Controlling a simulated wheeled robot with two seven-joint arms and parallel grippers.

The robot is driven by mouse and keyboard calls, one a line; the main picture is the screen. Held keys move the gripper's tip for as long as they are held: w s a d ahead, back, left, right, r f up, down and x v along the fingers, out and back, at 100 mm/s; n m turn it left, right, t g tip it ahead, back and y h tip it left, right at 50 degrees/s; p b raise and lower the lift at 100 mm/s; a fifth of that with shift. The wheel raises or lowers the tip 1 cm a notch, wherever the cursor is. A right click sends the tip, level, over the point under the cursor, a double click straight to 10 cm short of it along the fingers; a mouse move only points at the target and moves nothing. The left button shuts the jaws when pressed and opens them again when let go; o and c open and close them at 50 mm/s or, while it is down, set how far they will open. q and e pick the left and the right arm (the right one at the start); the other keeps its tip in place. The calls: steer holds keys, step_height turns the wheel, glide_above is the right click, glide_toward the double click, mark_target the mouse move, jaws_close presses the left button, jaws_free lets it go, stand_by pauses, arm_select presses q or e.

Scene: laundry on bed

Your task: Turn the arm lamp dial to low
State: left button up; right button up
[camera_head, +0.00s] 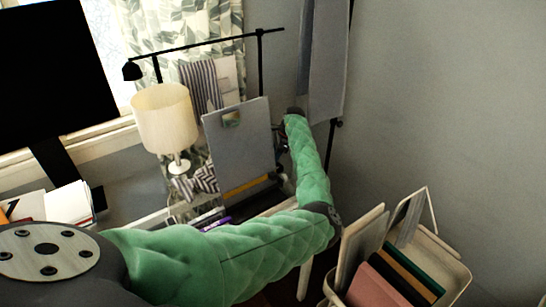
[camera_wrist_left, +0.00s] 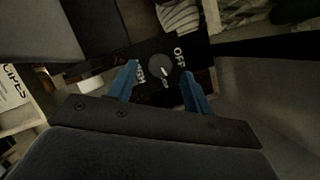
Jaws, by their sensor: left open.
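The black arm lamp (camera_head: 205,43) stands at the back, its long arm reaching left to a small shade. In the left wrist view its dial (camera_wrist_left: 158,67) is a round grey knob with a white pointer mark on a black panel. "OFF" is printed to its right; the smaller lettering at its left and below is hard to read. I cannot tell which setting the pointer marks. My left gripper (camera_wrist_left: 160,71) is open, its blue fingers on either side of the dial with gaps visible. In the head view its fingers are hidden behind the grey board. My right gripper is not in view.
A cream table lamp (camera_head: 165,118) and the upright grey board (camera_head: 240,140) stand left of my forearm. Grey fabric (camera_head: 325,60) hangs just behind my wrist. A cream bin (camera_head: 452,275) with folders is at lower right. Bare wall fills the right.

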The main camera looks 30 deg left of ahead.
arm_select(q)
steer(key=shift+x, duration=1.25)
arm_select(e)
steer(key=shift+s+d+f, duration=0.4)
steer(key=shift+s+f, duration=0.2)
arm_select(q)
steer(key=shift+c, duration=0.2)
steer(key=c, duration=0.9)
steer(key=shift+r+p, duration=0.15)
steer(key=shift+p, duration=0.4)
steer(key=m+t+p, duration=0.1)
steer(key=m+p, duration=0.2)
steer(key=p, duration=0.2)
steer(key=shift+y, duration=0.3)
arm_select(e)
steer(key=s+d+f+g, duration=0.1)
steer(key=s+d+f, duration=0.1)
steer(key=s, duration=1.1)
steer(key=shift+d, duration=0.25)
arm_select(q)
steer(key=o, duration=0.9)
steer(key=shift+o, duration=0.2)
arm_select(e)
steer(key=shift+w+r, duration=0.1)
